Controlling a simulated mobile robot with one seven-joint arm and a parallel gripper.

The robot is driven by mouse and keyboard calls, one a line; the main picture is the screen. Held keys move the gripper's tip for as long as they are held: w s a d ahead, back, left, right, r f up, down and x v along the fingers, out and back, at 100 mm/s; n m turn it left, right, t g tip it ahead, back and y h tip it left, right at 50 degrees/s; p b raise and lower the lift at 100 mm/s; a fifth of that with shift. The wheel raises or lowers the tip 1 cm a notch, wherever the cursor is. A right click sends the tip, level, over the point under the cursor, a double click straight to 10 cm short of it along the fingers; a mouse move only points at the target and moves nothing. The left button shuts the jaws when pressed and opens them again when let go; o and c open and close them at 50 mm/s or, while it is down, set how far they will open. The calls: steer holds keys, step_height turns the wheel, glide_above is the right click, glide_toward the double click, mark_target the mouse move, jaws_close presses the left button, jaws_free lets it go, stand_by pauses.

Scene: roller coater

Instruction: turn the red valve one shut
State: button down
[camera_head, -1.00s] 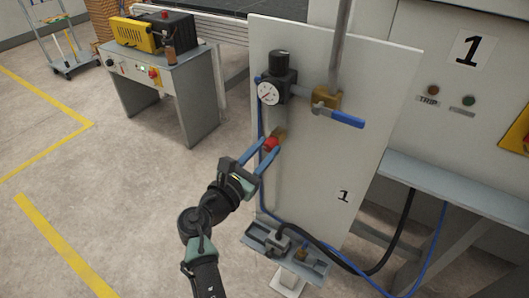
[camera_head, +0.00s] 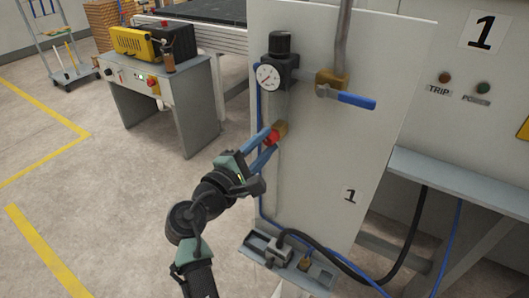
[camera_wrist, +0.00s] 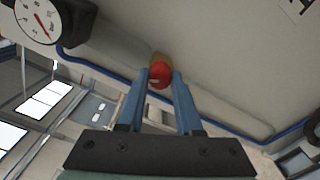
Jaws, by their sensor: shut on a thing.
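The red valve (camera_head: 272,137) is a small red knob on a brass fitting (camera_head: 281,129), mounted on the white panel (camera_head: 330,150) below the pressure gauge (camera_head: 268,77). My gripper (camera_head: 268,143) has its two blue fingers on either side of the red knob, shut on it. In the wrist view the red knob (camera_wrist: 160,76) sits between the fingertips, with the brass fitting behind it. The fingers hide parts of the knob's sides.
A brass valve with a blue lever (camera_head: 345,97) is on the panel, up and right of the red knob. Below are a small tray (camera_head: 322,276) and a black cable (camera_head: 340,254). A grey cabinet (camera_head: 165,85) stands behind at left.

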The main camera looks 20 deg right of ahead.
steer(key=m+b, duration=0.3)
steer(key=m, duration=0.1)
steer(key=shift+f+m+b, duration=0.1)
steer(key=shift+m+b, duration=0.2)
steer(key=shift+m, duration=0.1)
stand_by(0.5)
steer(key=c, duration=0.6)
jaws_free()
steer(key=shift+s+a, duration=0.1)
steer(key=v, duration=1.2)
steer(key=shift+s+a, duration=0.3)
